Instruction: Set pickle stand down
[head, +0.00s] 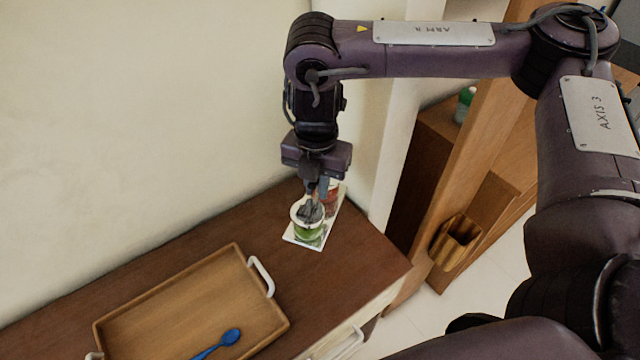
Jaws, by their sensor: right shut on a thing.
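The pickle stand (318,246) has a flat white base that carries a jar with green contents (308,233) and a red one (331,198) behind it. It is at the far right part of the brown cabinet top. My right gripper (311,207) points down from above and is shut on the stand, between and over the jars. The jaws and jars hide the part that is gripped. The base looks level and at or very close to the wood; I cannot tell whether it touches. My left gripper is not in view.
A wooden tray (108,325) with white handles stands on the cabinet top (350,262), left of the stand, with a blue spoon (222,341) in it. A wall rises behind. Bare wood lies between tray and stand and toward the right edge. A wooden shelf unit (480,170) stands at right.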

